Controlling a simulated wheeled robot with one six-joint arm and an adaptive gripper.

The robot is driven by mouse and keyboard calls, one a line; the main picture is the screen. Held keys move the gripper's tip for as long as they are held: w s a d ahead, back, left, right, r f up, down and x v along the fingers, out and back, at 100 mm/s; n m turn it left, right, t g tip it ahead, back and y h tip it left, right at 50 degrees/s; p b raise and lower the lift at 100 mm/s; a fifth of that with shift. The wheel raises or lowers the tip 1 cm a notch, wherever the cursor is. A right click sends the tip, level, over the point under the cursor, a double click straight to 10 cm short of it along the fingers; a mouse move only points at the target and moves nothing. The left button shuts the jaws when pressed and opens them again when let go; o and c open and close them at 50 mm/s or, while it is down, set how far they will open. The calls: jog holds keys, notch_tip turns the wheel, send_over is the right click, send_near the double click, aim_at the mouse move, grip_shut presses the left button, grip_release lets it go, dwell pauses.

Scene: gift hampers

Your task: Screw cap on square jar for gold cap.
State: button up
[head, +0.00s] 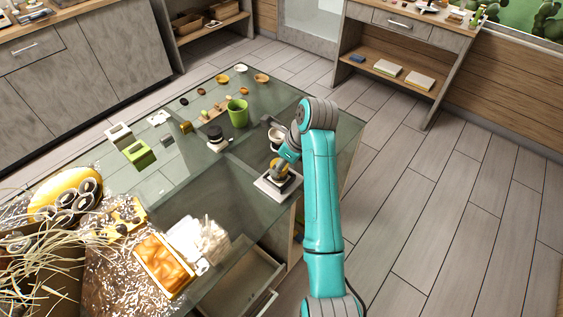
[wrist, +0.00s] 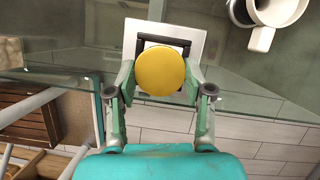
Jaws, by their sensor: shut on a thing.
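The gold cap (wrist: 160,71) is a round yellow disc between the fingers of my gripper (wrist: 160,82) in the wrist view. The fingers are shut on its sides. In the head view my gripper (head: 281,168) reaches down over a pale square plate (head: 266,188) near the glass table's right edge, with the gold cap (head: 279,172) at its tip. In the wrist view a dark square outline on the white plate (wrist: 191,37) shows behind the cap. It may be the square jar, mostly hidden by the cap. I cannot tell whether cap and jar touch.
A white mug (wrist: 272,20) stands close by at the upper right of the wrist view. A green cup (head: 238,112), a black-topped jar (head: 215,138) and several small lids are on the glass table (head: 215,172). An open drawer (head: 245,288) is below the table's front edge.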

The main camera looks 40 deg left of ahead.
jog(key=shift+s+m+t, duration=0.1)
jog(key=shift+m+t, duration=0.3)
jog(key=shift+m, duration=0.7)
jog(key=m+t, duration=0.1)
jog(key=m, duration=0.3)
jog(key=shift+s+h, duration=0.1)
jog(key=shift+h, duration=0.2)
jog(key=o, duration=1.1)
jog(key=n, duration=0.2)
jog(key=n+g, duration=0.1)
jog(key=n, duration=0.3)
jog(key=shift+w+g, duration=0.25)
jog(key=shift+g, duration=0.15)
jog(key=n+g, duration=0.1)
jog(key=n, duration=0.2)
jog(key=n+g, duration=0.1)
jog(key=n, duration=0.2)
jog(key=shift+w, duration=0.15)
